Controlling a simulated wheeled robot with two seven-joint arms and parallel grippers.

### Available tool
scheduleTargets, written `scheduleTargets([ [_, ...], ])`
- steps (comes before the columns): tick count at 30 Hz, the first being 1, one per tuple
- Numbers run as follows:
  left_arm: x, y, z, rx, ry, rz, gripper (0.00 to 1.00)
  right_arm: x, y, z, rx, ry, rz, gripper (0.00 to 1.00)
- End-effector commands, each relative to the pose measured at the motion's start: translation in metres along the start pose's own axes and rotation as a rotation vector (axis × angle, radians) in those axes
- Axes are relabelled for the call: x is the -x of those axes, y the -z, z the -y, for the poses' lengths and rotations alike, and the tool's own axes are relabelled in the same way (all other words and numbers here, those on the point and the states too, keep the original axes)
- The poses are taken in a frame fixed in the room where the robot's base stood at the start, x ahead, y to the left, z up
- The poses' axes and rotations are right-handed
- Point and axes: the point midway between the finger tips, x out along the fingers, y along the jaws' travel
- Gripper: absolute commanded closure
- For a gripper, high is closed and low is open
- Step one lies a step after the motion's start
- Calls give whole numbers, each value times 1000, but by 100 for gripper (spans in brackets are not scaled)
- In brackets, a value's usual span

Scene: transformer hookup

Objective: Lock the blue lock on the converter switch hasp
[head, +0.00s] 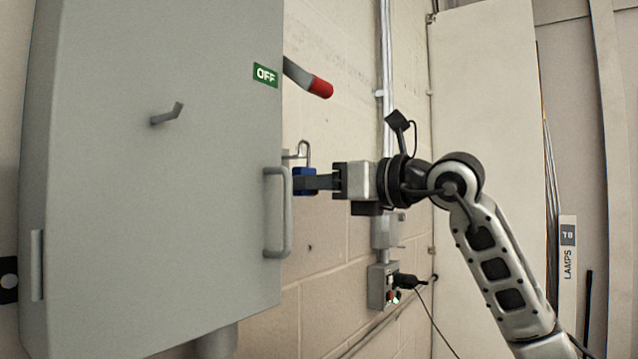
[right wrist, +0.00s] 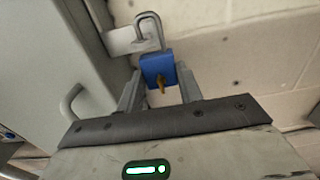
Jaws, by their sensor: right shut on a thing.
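The blue lock (head: 305,180) is held upright between the fingers of my right gripper (head: 308,182), beside the right side of the grey switch box. In the right wrist view the blue lock (right wrist: 158,70) has its steel shackle (right wrist: 149,28) upward and a brass key (right wrist: 161,86) on the near face. The hasp (right wrist: 122,40) is a light metal tab on the box's side. The shackle stands at the hasp's outer end; I cannot tell whether it passes through the hole or is closed. The switch handle (head: 310,78) with a red grip is beside an OFF label (head: 265,75). My left gripper is out of view.
The grey switch box (head: 150,230) fills the left, with a door handle (head: 288,212) just below the hasp and a small latch (head: 167,114) on its front. A small control box (head: 382,287) with a plugged cable is on the wall below my right arm.

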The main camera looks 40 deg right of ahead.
Motion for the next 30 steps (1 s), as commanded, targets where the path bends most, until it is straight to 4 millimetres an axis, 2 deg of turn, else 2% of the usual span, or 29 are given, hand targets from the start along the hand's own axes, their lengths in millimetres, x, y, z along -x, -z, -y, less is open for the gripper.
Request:
scheduleTargets([
  [25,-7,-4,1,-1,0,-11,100,0,13,0,0,0,1,92],
  [26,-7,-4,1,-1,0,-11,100,0,13,0,0,0,1,62],
  [27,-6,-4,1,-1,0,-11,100,0,12,0,0,0,1,50],
  [28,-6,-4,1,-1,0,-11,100,0,12,0,0,0,1,42],
  [30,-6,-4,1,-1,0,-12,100,0,13,0,0,0,1,39],
])
